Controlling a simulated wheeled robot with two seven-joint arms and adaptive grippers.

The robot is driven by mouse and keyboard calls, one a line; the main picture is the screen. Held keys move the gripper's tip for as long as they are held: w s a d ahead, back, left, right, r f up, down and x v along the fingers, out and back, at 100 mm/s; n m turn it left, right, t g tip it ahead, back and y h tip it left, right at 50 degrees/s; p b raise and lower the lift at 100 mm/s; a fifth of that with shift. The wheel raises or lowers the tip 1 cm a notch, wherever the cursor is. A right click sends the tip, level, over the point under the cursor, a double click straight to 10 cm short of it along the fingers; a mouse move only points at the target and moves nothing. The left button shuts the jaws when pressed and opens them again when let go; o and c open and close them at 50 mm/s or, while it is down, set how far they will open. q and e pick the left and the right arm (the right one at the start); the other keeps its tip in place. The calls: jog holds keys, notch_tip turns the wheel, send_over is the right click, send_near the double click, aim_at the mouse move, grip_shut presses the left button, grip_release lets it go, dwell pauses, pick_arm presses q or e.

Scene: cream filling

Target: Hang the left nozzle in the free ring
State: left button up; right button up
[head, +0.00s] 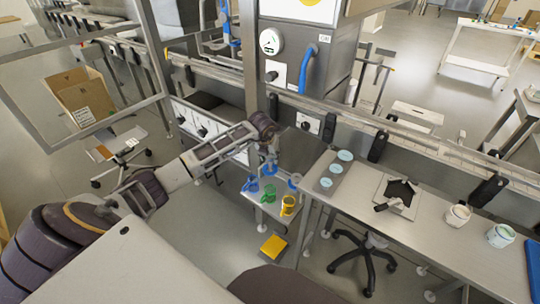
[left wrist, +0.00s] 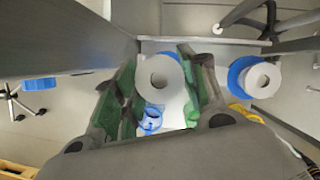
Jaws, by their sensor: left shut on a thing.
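My left gripper (head: 266,150) reaches out over a small side table. It is shut on a nozzle (head: 268,168), which shows blue below the fingers. In the left wrist view, a white round end with a grey hole (left wrist: 159,72) and some blue behind it sits between the green-padded fingers (left wrist: 155,95). A second blue and white nozzle (head: 294,181) is to the right of the held one. It also shows in the left wrist view (left wrist: 262,79), apart from the fingers. The free ring cannot be made out clearly. My right gripper is out of view.
The side table (head: 262,206) carries a blue jug (head: 250,186), a green jug (head: 268,193) and a yellow jug (head: 288,206). A long steel table (head: 350,215) to the right holds blue-topped cups, a tray and two pots. A metal post (head: 250,60) stands close behind the gripper.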

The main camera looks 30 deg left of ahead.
aim_at(269, 160)
pick_arm(q)
jog(key=shift+f+b, duration=1.7)
jog(key=shift+f, duration=0.75)
dwell(2.1)
jog(key=o, duration=1.2)
jog(key=shift+o, duration=0.3)
jog(key=o, duration=0.4)
jog(key=shift+o, duration=0.2)
jog(key=shift+r, duration=0.1)
jog(key=shift+r+p, duration=2.1)
jog(key=shift+r, duration=1.35)
